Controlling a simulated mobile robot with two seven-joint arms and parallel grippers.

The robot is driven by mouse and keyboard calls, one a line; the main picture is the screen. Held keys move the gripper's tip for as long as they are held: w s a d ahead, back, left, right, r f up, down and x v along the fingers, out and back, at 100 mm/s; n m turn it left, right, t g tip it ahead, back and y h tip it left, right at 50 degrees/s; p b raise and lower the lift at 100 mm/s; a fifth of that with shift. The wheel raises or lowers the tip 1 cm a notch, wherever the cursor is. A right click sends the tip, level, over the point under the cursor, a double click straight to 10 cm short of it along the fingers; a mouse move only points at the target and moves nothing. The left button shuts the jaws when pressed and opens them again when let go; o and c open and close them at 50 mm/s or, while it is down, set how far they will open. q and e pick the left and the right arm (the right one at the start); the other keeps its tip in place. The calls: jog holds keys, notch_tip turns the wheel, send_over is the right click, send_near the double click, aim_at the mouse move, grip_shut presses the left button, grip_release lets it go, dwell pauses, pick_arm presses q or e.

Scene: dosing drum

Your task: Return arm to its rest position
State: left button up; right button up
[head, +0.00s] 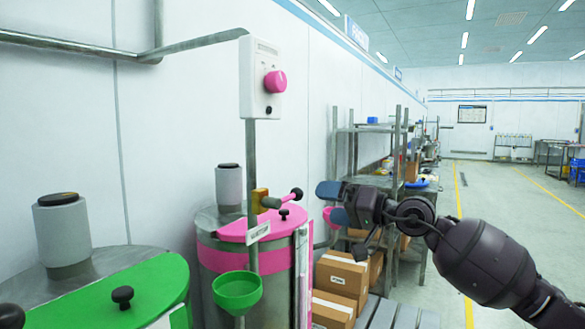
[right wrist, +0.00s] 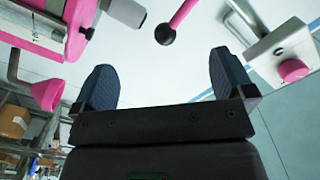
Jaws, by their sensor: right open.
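My right gripper (head: 331,204) is open and empty, just right of the pink-topped drum (head: 207,257). In the right wrist view its two dark blue fingers (right wrist: 163,75) stand wide apart with nothing between them. A pink lever with a dark ball end (head: 297,193) sticks out over the drum's lid, a little left of the fingertips and apart from them. The lever's ball (right wrist: 164,34) also shows beyond the fingers in the right wrist view. My left gripper is not in view.
A control box (head: 261,75) with a pink knob (head: 275,82) stands on a post. A green funnel (head: 237,290) and a green-lidded drum (head: 95,262) are at left. A pink funnel (right wrist: 47,92) is near my gripper. Cardboard boxes (head: 342,275) and shelving stand behind. Open floor (head: 505,215) lies right.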

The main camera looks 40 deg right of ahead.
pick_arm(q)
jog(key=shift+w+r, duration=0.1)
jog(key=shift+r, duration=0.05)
pick_arm(e)
jog(key=shift+s+r, duration=0.1)
jog(key=shift+r, duration=0.1)
